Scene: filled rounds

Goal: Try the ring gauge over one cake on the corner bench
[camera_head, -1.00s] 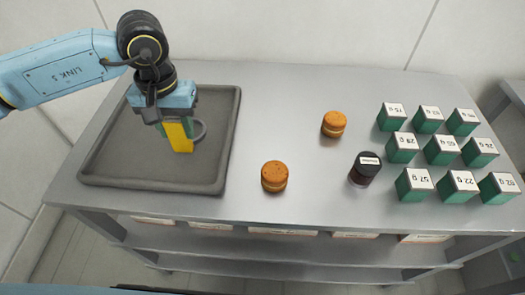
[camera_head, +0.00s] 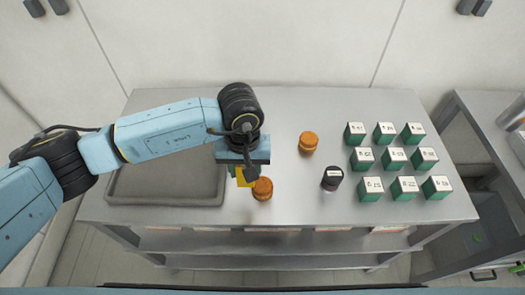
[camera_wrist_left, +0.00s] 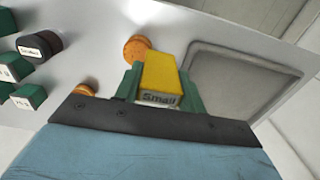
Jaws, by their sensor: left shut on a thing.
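My left gripper (camera_head: 243,172) is shut on the yellow handle (camera_head: 245,179) of the ring gauge, above the bench between the tray and the front cake. In the left wrist view the handle (camera_wrist_left: 162,75) reads "Small" and sits between the green fingers. The gauge's ring is hidden in both current views. The front orange cake (camera_head: 263,189) is just right of the handle; it shows beyond the handle in the left wrist view (camera_wrist_left: 135,47). I cannot tell whether the ring is over it. The back cake (camera_head: 309,141) stands apart. My right gripper is not in view.
The grey tray (camera_head: 165,203) lies at the bench's left. A dark labelled jar (camera_head: 332,178) stands right of the cakes. Several green blocks with white labelled tops (camera_head: 394,158) stand in rows at the right. Bare bench (camera_head: 290,102) lies behind the cakes.

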